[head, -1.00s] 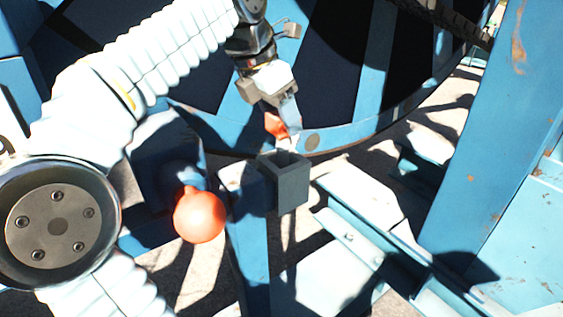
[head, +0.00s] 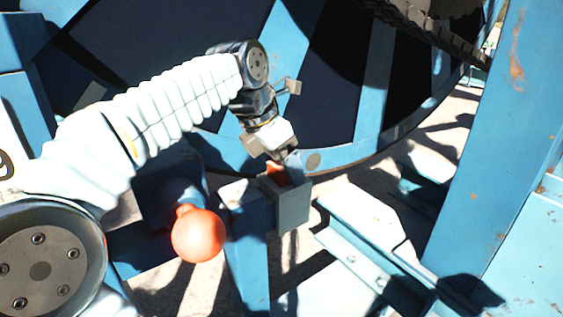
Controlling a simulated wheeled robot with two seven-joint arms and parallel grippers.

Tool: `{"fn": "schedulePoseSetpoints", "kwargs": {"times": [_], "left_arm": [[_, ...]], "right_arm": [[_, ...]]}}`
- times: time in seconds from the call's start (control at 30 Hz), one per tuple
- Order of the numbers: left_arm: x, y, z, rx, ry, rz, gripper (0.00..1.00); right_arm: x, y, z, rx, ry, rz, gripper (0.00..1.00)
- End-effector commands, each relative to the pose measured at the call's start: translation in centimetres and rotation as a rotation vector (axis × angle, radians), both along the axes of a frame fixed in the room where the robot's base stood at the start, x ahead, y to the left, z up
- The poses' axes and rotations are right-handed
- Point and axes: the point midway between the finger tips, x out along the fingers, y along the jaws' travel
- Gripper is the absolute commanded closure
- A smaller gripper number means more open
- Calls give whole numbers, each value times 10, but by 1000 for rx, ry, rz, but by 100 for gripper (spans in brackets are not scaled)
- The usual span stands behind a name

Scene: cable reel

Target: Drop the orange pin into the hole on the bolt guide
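The bolt guide (head: 293,208) is a grey, square, box-like sleeve with an open top, fixed beside a blue post near the middle of the head view. My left gripper (head: 281,160) is directly above it, pointing down. It is shut on the orange pin (head: 277,174), of which only a small part shows. The pin's lower part is hidden behind the guide's near rim, so it is at or inside the opening; how deep I cannot tell. My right gripper is not in view.
An orange ball-shaped knob (head: 198,235) sticks out to the left of the guide, below my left arm. The large blue reel (head: 345,150) stands behind the gripper. A blue post (head: 485,150) and light-blue rails (head: 365,250) lie to the right.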

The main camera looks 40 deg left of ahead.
Motion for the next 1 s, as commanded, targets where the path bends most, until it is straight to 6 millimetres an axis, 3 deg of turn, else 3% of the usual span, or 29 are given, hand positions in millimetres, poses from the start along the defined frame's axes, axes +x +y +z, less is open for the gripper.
{"fn": "schedulePoseSetpoints", "kwargs": {"times": [0.27,0.4,0.8,1.0], "left_arm": [[0,0,0,0,0,0,17],[0,0,-5,0,0,-1,17],[-35,8,91,0,-3,1,17],[-47,11,119,0,-2,0,17]], "right_arm": [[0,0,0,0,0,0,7],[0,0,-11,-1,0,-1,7],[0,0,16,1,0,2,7],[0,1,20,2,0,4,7]]}}
